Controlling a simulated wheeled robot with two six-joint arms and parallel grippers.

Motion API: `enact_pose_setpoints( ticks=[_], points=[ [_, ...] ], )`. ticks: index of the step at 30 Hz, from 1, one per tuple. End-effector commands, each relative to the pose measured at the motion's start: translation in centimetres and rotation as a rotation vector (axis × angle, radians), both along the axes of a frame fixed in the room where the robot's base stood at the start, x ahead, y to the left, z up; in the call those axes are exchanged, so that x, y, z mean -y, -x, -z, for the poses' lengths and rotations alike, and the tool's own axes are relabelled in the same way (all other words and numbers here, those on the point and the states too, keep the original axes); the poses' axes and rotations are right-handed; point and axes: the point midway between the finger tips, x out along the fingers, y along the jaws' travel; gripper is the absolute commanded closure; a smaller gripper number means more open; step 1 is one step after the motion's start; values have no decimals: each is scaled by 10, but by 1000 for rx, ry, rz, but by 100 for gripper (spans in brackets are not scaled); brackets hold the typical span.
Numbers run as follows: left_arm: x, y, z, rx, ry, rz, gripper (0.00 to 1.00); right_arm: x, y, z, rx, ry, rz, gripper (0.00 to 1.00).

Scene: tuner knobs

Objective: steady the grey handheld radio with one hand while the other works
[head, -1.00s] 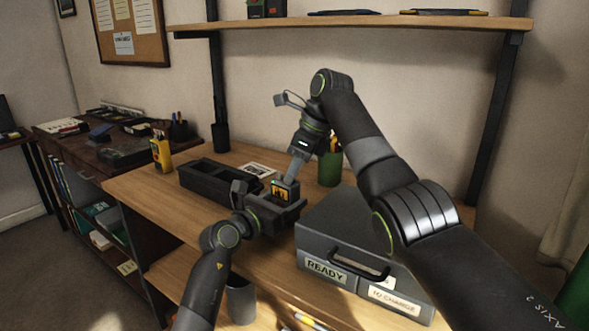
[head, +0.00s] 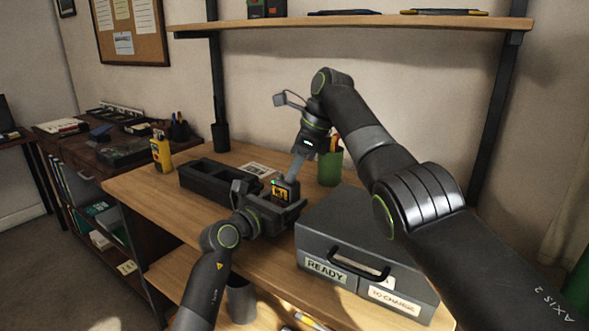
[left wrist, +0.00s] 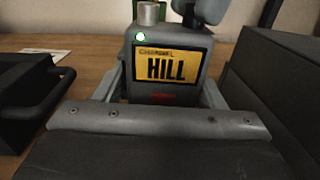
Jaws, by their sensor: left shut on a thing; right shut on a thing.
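The grey handheld radio (head: 287,184) stands upright at the middle of the bench; the left wrist view shows its front (left wrist: 185,88) with a yellow display reading HILL and a lit green lamp. A bare silver knob (left wrist: 149,13) is on its top left. My left gripper (head: 278,212) is shut around the radio's lower body, a jaw on each side.
A black slotted tray (head: 222,183) lies left of the radio. A grey case (head: 350,235) with a handle and READY and TO CHARGE labels stands close on the right. A green cup (head: 329,168) stands behind. A yellow radio (head: 161,152) is at the far left.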

Motion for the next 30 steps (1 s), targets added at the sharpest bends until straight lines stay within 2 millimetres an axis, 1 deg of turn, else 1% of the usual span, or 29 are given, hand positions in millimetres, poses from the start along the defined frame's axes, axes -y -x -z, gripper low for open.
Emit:
enact_pose_setpoints(
  ticks=[1,2,6,7,17,26,27,28,30],
  points=[
    [0,0,1,-1,0,1,68,1,-1,-1,4,0,3,100],
    [0,0,1,-1,0,1,68,1,-1,-1,4,0,3,83],
    [0,0,1,-2,1,1,68,1,-1,-1,3,0,2,65],
    [0,0,1,-2,1,1,68,1,-1,-1,3,0,2,63],
    [0,0,1,-2,1,1,68,0,0,0,2,0,8,63],
    [0,0,1,-2,1,1,68,-1,1,0,3,0,118,63],
    [0,0,1,-2,1,1,68,0,1,-1,3,-1,137,63],
    [0,0,0,-2,1,1,68,4,2,-11,6,-1,138,63],
    [0,0,1,-3,0,1,68,10,3,-25,6,0,138,63]
  ],
)
